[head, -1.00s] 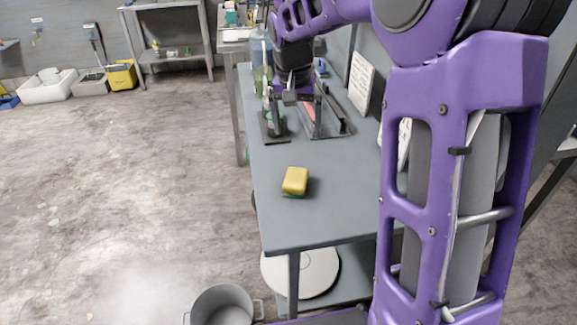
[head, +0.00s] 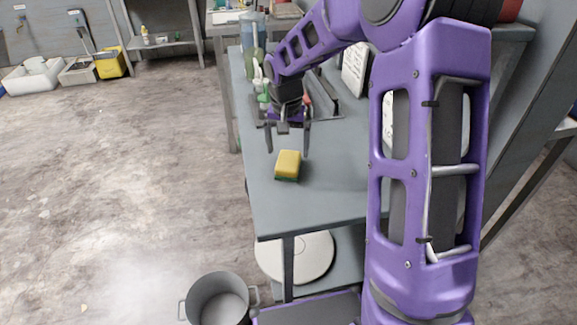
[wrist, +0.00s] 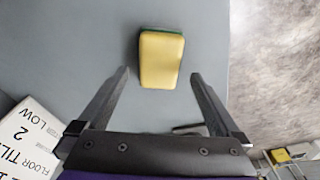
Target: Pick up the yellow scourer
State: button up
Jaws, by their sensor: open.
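The yellow scourer (head: 288,163) is a yellow sponge block with a green layer underneath. It lies on the grey table (head: 310,212) near its front end. In the wrist view the scourer (wrist: 160,60) is at top centre, just beyond the fingertips and between their lines. My gripper (head: 287,152) is open and empty, above the table and slightly behind the scourer in the head view. The fingers also show in the wrist view (wrist: 160,73), spread apart. They do not appear to touch the scourer.
Bottles (head: 254,60) and a grey holder (head: 320,97) stand further back on the table. A white sign (wrist: 30,140) shows at lower left in the wrist view. A metal pot (head: 218,300) stands on the floor. The table around the scourer is clear.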

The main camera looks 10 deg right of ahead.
aim_at(289, 159)
jog(key=shift+w+d+f+b, duration=0.15)
jog(key=shift+f+b, duration=0.1)
jog(key=shift+f, duration=1.05)
jog(key=shift+w+f+b, duration=0.1)
jog(key=shift+f+b, duration=0.15)
jog(key=shift+f, duration=1)
